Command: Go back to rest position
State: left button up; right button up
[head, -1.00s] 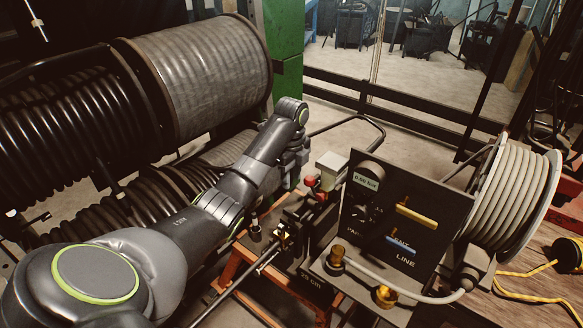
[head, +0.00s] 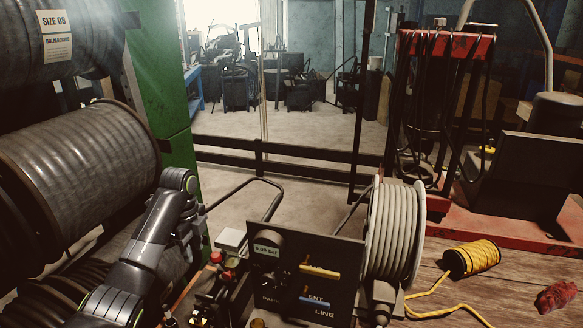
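My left arm (head: 140,255) comes in from the lower left. My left gripper (head: 196,238) hangs below the wrist, just beside the crimper's red button (head: 215,257); its fingers are too small and hidden to tell open from shut. The crimper's dark panel (head: 290,275) stands to its right, with a small pressure display (head: 267,250), a yellow lever (head: 320,272) and a blue lever (head: 314,299). The panel's lower part is cut off by the bottom edge. My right gripper is not in view.
A reel of grey hose (head: 397,235) stands right of the panel. A yellow cord spool (head: 472,259) and a red cloth (head: 558,296) lie on the wooden bench (head: 500,285). Large hose drums (head: 75,185) and a green post (head: 165,110) are at left. Open floor lies behind a dark rail (head: 300,160).

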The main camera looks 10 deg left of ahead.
pick_arm(q)
jog(key=s+d+f+n+t, duration=0.1)
jog(key=s+d+f+n, duration=0.25)
jog(key=s+f, duration=0.5)
jog(key=s+d+f+n+t, duration=0.1)
jog(key=s+d+f+n, duration=0.1)
jog(key=s+f+n, duration=0.5)
jog(key=s+d+r+n+t+y, duration=0.1)
jog(key=s+n, duration=0.3)
jog(key=s, duration=0.7)
jog(key=s+d+r+n+t+y, duration=0.15)
jog(key=s+n, duration=0.35)
jog(key=s, duration=0.7)
notch_tip(320, 180, down, 24)
jog(key=a+g+h+b, duration=0.1)
jog(key=a+g, duration=0.1)
jog(key=s+d+f+g+b, duration=0.1)
jog(key=s+f, duration=1.3)
jog(key=f, duration=0.5)
jog(key=shift+s+d, duration=0.35)
